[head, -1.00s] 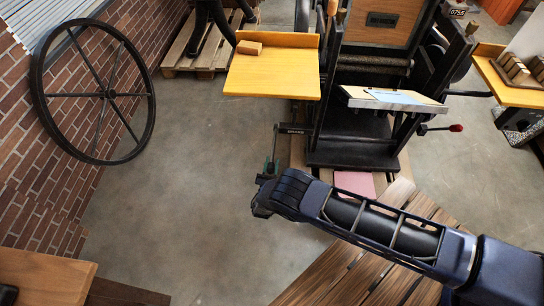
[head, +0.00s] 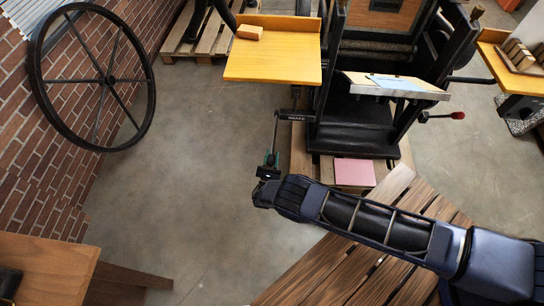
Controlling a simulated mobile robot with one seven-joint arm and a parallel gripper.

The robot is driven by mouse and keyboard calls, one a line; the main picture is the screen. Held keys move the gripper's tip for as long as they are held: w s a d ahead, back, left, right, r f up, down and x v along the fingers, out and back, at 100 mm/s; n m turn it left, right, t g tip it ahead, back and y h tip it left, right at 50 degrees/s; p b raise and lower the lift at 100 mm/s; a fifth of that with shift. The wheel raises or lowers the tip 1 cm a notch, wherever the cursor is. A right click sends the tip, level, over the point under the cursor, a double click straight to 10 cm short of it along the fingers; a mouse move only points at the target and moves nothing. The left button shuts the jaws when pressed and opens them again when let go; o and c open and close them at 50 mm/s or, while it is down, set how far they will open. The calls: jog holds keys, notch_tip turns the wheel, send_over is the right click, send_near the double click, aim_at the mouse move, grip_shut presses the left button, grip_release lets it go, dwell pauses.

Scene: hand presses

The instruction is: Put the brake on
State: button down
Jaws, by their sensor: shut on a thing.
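A dark hand press (head: 352,135) stands at the upper middle. A short black bar (head: 296,116) with small, unreadable lettering juts from its left side. A thin metal lever (head: 274,138) runs down from the bar's left end to a dark green part. My gripper (head: 267,172) is at the lower end of this lever and is shut on it. My own wrist hides part of the grip, and the fingertips are small and dark. A second lever with a red knob (head: 458,115) sticks out on the press's right side, apart from my gripper.
A yellow side table (head: 272,65) with a small wooden block is left of the press. A slatted wooden platform (head: 335,260) lies below my arm. A large spoked wheel (head: 150,95) leans on the brick wall. The concrete floor (head: 190,195) at left is clear.

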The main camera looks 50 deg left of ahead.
jog(key=c, duration=1)
grip_release()
jog(key=shift+s+d+f, duration=0.1)
jog(key=shift+f, duration=0.1)
jog(key=shift+c, duration=0.2)
jog(key=shift+r, duration=0.2)
notch_tip(320, 180, up, 20)
jog(key=shift+f, duration=0.15)
